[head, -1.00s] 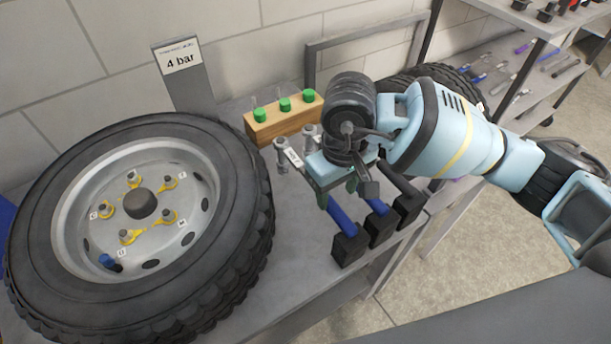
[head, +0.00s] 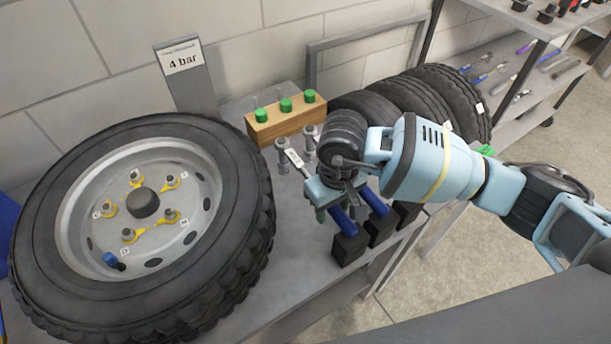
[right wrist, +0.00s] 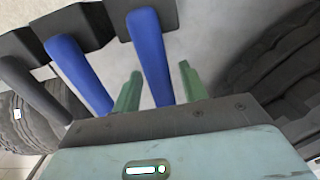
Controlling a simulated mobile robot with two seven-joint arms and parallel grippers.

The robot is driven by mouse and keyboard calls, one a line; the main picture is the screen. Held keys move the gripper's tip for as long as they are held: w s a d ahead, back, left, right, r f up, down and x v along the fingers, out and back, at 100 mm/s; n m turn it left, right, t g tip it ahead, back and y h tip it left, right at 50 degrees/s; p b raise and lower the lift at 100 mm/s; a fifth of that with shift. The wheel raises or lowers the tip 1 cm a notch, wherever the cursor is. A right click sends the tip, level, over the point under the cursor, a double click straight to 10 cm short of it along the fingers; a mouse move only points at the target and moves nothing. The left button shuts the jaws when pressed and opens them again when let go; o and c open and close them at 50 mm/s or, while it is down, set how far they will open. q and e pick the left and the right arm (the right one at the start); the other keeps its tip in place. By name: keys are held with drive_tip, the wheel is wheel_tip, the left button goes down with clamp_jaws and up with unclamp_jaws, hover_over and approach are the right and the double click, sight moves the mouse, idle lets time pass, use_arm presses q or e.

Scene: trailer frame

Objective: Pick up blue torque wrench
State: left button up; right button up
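Tools with thick handles lie in a row at the workbench's front edge, ends in black blocks. The nearest has a blue handle (head: 345,222) with its black block (head: 349,248); a second blue handle (head: 374,202) is beside it, and a black handle (right wrist: 35,90) is third. My right gripper (head: 334,204) is over the nearest blue handle. In the right wrist view, the green fingers of the right gripper (right wrist: 160,72) are open, one on each side of that nearest blue handle (right wrist: 150,55), with small gaps. My wrist hides the tools' middle parts. My left gripper is not in view.
A large wheel (head: 60,262) lies on the left of the workbench (head: 290,270). A wooden block with green caps (head: 287,122) and upright metal pieces (head: 283,155) stand behind the tools. Black tires (head: 430,95) stand at the back right.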

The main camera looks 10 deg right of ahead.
clamp_jaws()
drive_tip(key=shift+w+r, duration=0.1)
